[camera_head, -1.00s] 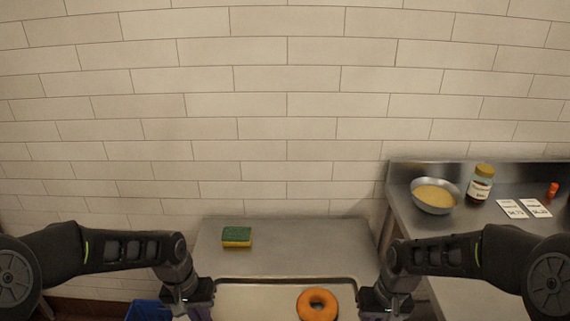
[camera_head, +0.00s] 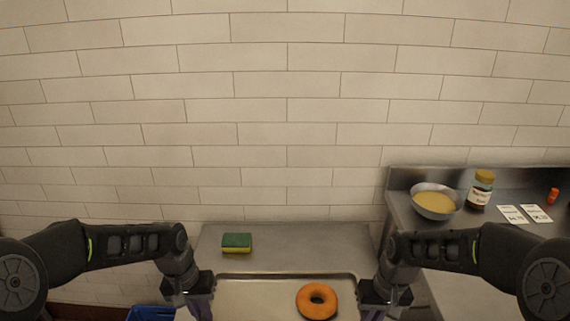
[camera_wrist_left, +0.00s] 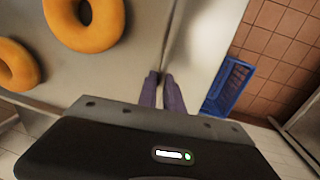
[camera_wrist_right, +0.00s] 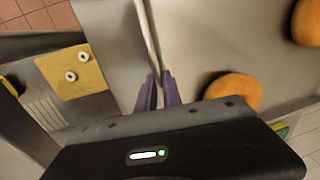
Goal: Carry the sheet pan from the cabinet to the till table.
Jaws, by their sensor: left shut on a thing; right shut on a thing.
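The sheet pan (camera_head: 255,299) is a shallow grey metal tray at the bottom middle of the head view, in front of the steel cabinet top (camera_head: 310,240). An orange bagel (camera_head: 317,301) lies on it; the wrist views show more than one bagel. My left gripper (camera_head: 203,306) is shut on the pan's left rim, and its fingers (camera_wrist_left: 161,78) pinch the edge in the left wrist view. My right gripper (camera_head: 371,310) is shut on the right rim, as the right wrist view (camera_wrist_right: 160,78) shows. The pan looks level; its near part is cut off.
A green and yellow sponge (camera_head: 237,243) lies on the cabinet top. At right, a steel counter (camera_head: 405,213) holds a bowl (camera_head: 435,202), a jar (camera_head: 481,190) and white cards (camera_head: 525,214). A blue crate (camera_wrist_left: 228,85) is low at the left. A tiled wall stands behind.

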